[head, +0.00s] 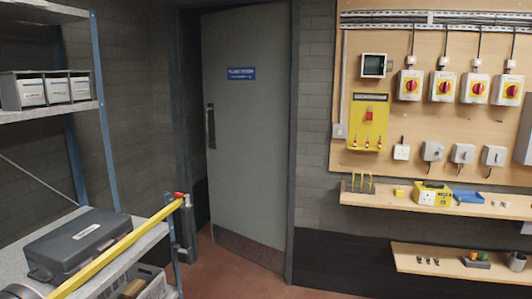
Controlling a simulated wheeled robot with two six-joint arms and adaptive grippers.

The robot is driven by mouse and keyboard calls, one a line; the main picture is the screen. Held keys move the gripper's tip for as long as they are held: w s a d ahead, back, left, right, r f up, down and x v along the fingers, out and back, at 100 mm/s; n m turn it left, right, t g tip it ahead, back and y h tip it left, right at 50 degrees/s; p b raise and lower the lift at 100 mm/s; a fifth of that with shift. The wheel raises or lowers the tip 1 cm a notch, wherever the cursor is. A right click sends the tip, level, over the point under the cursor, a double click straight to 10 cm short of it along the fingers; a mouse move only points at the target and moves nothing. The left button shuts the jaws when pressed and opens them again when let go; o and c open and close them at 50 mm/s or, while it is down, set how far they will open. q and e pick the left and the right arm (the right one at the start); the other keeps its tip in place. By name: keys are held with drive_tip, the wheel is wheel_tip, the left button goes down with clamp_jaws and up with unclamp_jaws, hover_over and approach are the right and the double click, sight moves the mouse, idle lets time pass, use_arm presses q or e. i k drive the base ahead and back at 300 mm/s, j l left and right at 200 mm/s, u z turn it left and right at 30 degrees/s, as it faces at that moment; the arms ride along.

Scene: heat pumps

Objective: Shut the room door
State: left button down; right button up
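The room door (245,130) is a grey-green panel with a blue sign (241,73) at head height and a dark kick plate at its foot. A vertical pull handle (211,126) is near its left edge. The door stands ajar: a dark gap shows between its left edge and the left jamb (186,110), and its foot slants back toward the left. Its right edge meets the right jamb (292,150). Neither of my grippers can be made out, and nothing is seen touching the door.
Metal shelving (88,110) on the left holds a dark case (85,238) and small bins (45,90). A yellow bar (120,243) with a red end runs along it. A switch board (430,100) and two wooden shelves (450,202) are on the right. Red floor is clear before the door.

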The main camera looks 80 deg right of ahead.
sight(246, 51)
drive_tip(key=z, duration=2.5)
drive_tip(key=i, duration=0.65)
drive_tip(key=i+z, duration=0.15)
drive_tip(key=i, duration=0.5)
drive_tip(key=i+j, duration=0.15)
drive_tip(key=i, duration=0.45)
drive_tip(key=i+j+z, duration=0.15)
drive_tip(key=i, duration=0.5)
drive_tip(key=i+u, duration=0.35)
drive_tip(key=i, duration=0.15)
drive_tip(key=i+l+u, duration=0.15)
drive_tip(key=i+u, duration=0.25)
drive_tip(key=i+l+u, duration=0.35)
drive_tip(key=i, duration=0.2)
